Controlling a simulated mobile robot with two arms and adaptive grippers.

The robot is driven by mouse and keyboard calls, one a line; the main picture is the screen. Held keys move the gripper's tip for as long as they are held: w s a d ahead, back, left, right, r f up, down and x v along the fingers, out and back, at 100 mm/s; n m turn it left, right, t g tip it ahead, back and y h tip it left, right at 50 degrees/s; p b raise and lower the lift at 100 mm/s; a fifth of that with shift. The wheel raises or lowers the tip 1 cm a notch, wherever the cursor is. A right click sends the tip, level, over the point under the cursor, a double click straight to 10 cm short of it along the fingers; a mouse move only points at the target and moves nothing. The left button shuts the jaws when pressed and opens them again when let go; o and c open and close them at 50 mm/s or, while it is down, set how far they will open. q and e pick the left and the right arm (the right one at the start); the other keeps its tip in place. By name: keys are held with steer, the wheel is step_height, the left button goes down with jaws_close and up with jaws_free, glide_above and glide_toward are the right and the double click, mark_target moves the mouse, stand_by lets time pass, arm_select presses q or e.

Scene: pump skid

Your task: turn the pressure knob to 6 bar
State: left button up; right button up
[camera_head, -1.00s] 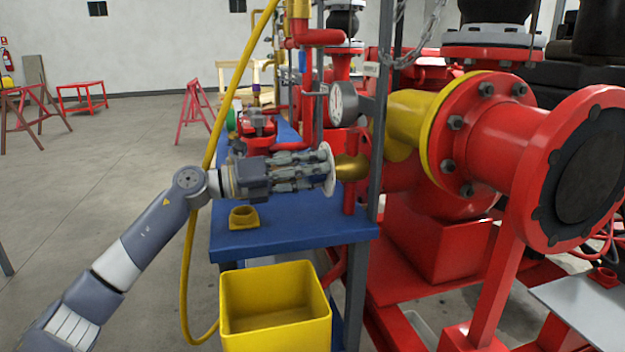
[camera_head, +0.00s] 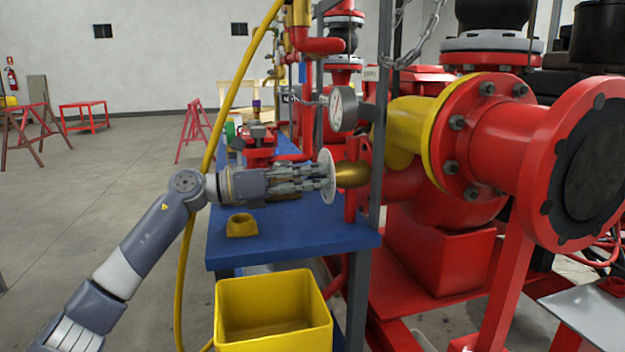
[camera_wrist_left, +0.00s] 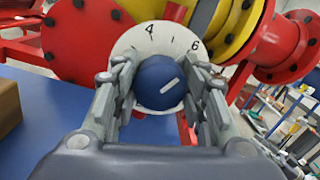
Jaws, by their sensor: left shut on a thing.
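The pressure knob (camera_wrist_left: 152,73) is blue with a white pointer line, in front of a white dial (camera_wrist_left: 172,37) printed with 4 and 6. In the left wrist view the pointer slants up and right, roughly toward the 6 side; an exact reading is hard to tell. My left gripper (camera_head: 318,178) is shut on the knob, one finger on each side. In the head view the dial (camera_head: 327,160) shows nearly edge-on against a brass body (camera_head: 352,176), and the fingers hide the knob. My right gripper is not in view.
A round pressure gauge (camera_head: 342,108) sits above the dial. A blue bench (camera_head: 300,232) with a small yellow part (camera_head: 241,228) lies below my gripper. A yellow bin (camera_head: 272,312) stands in front. A yellow hose (camera_head: 182,270) hangs by my arm. Red flanged piping (camera_head: 500,140) fills the right.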

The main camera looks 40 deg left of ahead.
arm_select(q)
steer(key=shift+d+f, duration=0.1)
stand_by(0.3)
steer(key=o, duration=1.1)
steer(key=shift+v, duration=6.05)
